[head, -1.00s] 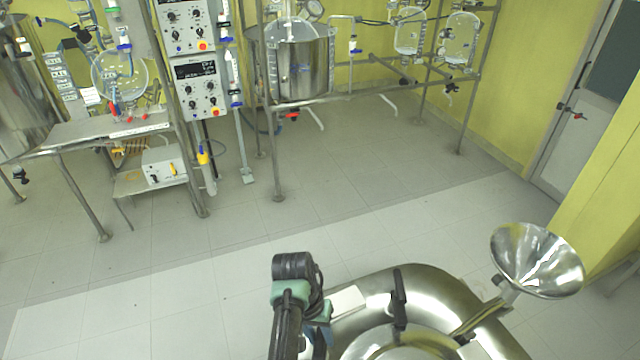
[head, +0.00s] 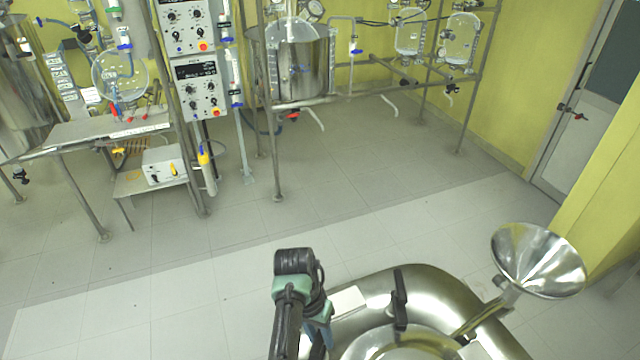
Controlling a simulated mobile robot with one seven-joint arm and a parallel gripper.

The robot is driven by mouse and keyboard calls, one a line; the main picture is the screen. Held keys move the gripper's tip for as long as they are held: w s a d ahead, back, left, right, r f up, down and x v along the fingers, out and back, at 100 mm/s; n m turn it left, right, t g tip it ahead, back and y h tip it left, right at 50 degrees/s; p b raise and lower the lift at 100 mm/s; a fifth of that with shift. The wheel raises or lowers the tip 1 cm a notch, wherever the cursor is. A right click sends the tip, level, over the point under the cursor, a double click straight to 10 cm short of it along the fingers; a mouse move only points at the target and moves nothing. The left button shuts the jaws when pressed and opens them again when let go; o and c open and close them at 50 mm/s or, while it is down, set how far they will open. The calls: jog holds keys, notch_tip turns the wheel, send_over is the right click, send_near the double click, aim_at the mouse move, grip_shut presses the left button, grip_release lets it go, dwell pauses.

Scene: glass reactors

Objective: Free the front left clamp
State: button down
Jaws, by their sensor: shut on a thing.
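A steel vessel (head: 447,292) with a round lid (head: 400,345) stands at the bottom of the head view, cut off by the lower edge. One upright black clamp (head: 399,298) shows at the far side of the lid's rim. No clamp shows at the near left of the rim; that part lies behind my arm or below the picture. My arm's black and teal links stand at the vessel's left and bend down toward the lid. My gripper's fingers and whatever they touch are not visible here.
A steel funnel (head: 538,260) rises from the vessel's right side. Tiled floor (head: 160,290) is clear to the left and behind. Farther back stand a rack with a steel pot (head: 301,68), control boxes (head: 200,88) and a steel table (head: 92,132) with glassware.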

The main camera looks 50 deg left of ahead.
jog(key=shift+m, duration=0.7)
dwell(1.3)
dwell(0.3)
jog(key=c, duration=0.7)
grip_release()
jog(key=shift+o, duration=0.2)
notch_tip(320, 180, up, 13)
jog(key=a+p, duration=0.1)
jog(key=a, duration=0.1)
jog(key=shift+s+a+f, duration=0.15)
jog(key=shift+s+a, duration=0.05)
jog(key=shift+s, duration=0.15)
